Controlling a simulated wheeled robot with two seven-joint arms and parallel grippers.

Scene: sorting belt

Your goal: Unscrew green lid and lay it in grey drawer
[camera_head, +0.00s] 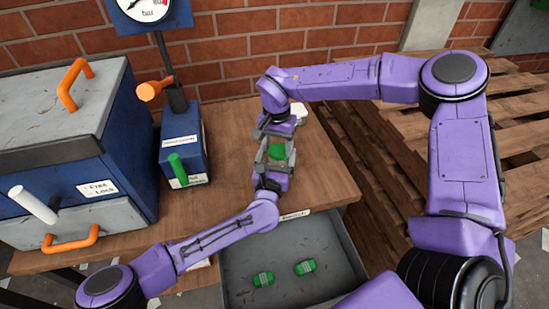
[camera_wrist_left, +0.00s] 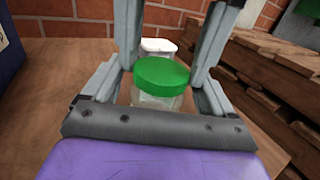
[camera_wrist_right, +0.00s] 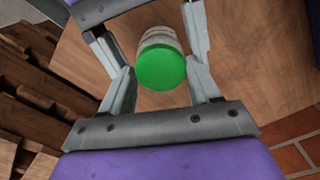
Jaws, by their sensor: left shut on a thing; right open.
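The green lid (camera_wrist_left: 162,76) sits on top of a clear jar (camera_wrist_left: 157,101) that stands on the wooden table. The lid also shows in the head view (camera_head: 277,152) and in the right wrist view (camera_wrist_right: 161,67). My left gripper (camera_head: 272,165) reaches in from the front, its fingers on either side of the jar, shut on the jar. My right gripper (camera_head: 280,140) comes from the back with its fingers open around the lid, apart from it. The grey drawer (camera_head: 335,262) is pulled open below the table's front edge.
Two green-and-grey items (camera_head: 305,267) lie in the drawer, with bare floor around them. A white-lidded container (camera_wrist_left: 158,46) stands behind the jar. A blue cabinet (camera_head: 130,130) with orange handles and a gauge post (camera_head: 170,70) stand left. Wooden pallets (camera_head: 380,150) are right.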

